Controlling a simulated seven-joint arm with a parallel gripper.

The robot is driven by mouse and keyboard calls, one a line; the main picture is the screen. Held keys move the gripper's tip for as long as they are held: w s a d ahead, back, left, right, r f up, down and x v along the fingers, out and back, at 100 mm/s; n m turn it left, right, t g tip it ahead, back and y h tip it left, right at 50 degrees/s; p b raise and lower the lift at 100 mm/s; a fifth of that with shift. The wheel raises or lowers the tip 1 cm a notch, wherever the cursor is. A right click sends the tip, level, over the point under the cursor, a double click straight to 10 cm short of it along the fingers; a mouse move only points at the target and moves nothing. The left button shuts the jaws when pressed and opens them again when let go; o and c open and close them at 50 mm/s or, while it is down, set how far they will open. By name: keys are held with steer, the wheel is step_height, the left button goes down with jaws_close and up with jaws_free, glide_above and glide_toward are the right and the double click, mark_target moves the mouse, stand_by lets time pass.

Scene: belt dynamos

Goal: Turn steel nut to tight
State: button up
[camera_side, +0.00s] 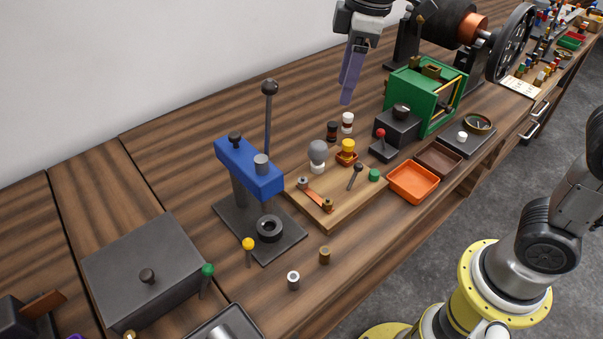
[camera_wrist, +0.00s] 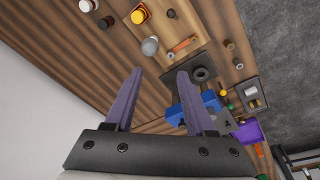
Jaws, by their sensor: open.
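No part is clearly marked as the steel nut. Steel-grey candidates in the side view are a grey cylinder (camera_side: 261,164) on top of the blue press (camera_side: 248,172), a small pale-ended cylinder (camera_side: 293,281) on the bench, and a small grey knob (camera_side: 303,182) on a wooden board (camera_side: 330,221). The blue press also shows in the wrist view (camera_wrist: 177,113), partly behind a finger. My gripper (camera_side: 347,101) hangs above the back of the bench, beyond the board and apart from everything. In the wrist view my gripper (camera_wrist: 160,74) has its two purple fingers apart with nothing between them.
A green box (camera_side: 425,98) and an orange tray (camera_side: 413,182) stand right of the board. A tall black-knobbed lever (camera_side: 268,110) rises behind the press. A dark lidded box (camera_side: 145,268) lies front left. Bare bench lies left of my gripper.

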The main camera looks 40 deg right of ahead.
mark_target(301, 180)
steer(key=w+a+f+n+g, duration=0.1)
steer(key=w+a+f+g, duration=0.1)
steer(key=w+a+f, duration=0.35)
steer(key=f, duration=0.5)
steer(key=s+f, duration=0.1)
steer(key=f, duration=0.9)
steer(key=shift+s+a+f, duration=0.3)
steer(key=shift+a+f, duration=0.05)
jaws_close()
